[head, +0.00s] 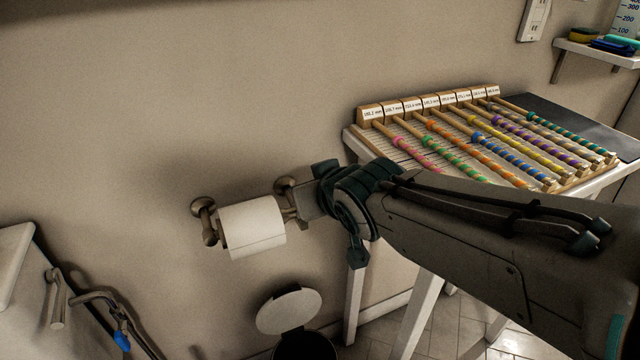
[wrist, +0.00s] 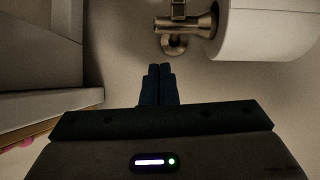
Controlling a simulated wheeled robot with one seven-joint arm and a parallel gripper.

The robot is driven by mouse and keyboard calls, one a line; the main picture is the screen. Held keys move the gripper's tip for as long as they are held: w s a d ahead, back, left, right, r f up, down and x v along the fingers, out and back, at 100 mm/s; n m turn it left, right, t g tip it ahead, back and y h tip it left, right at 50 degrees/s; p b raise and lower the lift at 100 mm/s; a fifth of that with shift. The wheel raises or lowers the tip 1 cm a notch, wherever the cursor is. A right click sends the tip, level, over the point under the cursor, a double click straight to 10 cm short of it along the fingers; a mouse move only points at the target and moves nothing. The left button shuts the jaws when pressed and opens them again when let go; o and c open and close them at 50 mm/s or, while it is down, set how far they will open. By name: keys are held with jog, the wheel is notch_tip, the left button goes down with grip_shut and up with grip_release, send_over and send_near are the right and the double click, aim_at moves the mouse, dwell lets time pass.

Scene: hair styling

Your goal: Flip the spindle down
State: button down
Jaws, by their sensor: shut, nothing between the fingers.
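A white paper roll (head: 252,226) sits on a metal holder (head: 205,222) on the wall. In the wrist view, the roll (wrist: 270,30) fills the top right, and a metal end of the spindle and its bracket (wrist: 190,27) show just left of it. The spindle inside the roll is hidden. My gripper (wrist: 158,70) is shut and empty, its dark fingertips just below and left of the bracket in the wrist view. In the head view, my gripper (head: 297,214) is at the right end of the roll; I cannot tell whether it touches the metal.
A white table (head: 352,140) with a rack of several coloured rods (head: 480,140) stands to the right, behind my arm. A round-lidded bin (head: 289,310) stands below the roll. A white cabinet or basin edge (head: 15,262) is at lower left. The wall left of the holder is clear.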

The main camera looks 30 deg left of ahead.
jog(key=p+v, duration=0.3)
jog(key=v, duration=0.7)
jog(key=shift+w, duration=0.2)
jog(key=shift+r, duration=0.1)
